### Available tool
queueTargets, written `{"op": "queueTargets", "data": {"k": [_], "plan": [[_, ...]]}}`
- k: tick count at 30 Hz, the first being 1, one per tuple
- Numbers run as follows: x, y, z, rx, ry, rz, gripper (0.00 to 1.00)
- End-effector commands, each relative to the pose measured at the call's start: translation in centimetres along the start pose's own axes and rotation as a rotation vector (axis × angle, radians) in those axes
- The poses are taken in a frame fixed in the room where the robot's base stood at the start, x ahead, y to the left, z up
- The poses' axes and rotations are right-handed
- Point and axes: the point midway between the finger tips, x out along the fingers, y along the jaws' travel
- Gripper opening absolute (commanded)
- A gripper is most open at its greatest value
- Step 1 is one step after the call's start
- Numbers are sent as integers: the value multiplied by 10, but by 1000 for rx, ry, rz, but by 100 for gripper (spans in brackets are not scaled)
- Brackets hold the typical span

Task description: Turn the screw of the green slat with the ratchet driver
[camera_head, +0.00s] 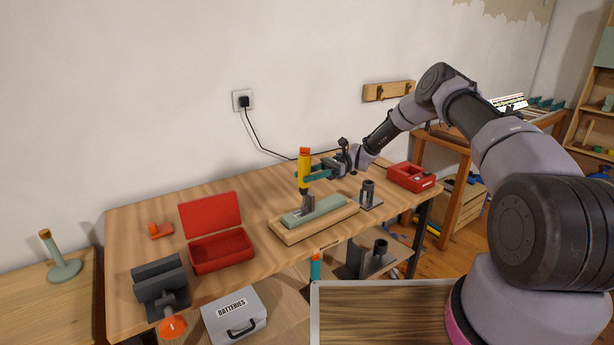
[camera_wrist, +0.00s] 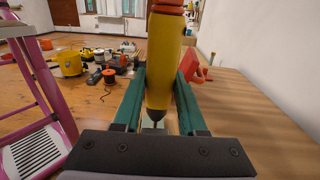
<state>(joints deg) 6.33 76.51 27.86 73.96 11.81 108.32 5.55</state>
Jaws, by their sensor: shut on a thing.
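The ratchet driver (camera_head: 304,166) is yellow with an orange-red top. It stands upright over the green slat (camera_head: 327,207), its lower end at a small grey bracket (camera_head: 308,203) on the slat. The slat lies on a wooden block on the workbench. My gripper (camera_head: 314,175) is shut on the driver's handle from the right. In the wrist view the yellow driver (camera_wrist: 164,60) stands between the two green fingers (camera_wrist: 158,95), its dark shaft pointing down. The screw is hidden, so I cannot tell whether the tip touches it.
An open red box (camera_head: 220,248) and a grey vise (camera_head: 160,283) stand to the left on the bench (camera_head: 130,228). A dark holder (camera_head: 368,194) and a red case (camera_head: 411,177) stand to the right. A batteries box (camera_head: 235,315) is in front.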

Motion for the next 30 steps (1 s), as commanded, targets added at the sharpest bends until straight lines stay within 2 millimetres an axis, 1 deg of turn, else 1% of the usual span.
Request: {"op": "queueTargets", "data": {"k": [1, 15, 27, 30], "plan": [[-2, 5, -5, 10, 11, -45, 0], [3, 12, -3, 11, 3, -541, 0], [6, 17, -4, 12, 7, -920, 0], [7, 17, -3, 9, 6, -990, 0]]}}
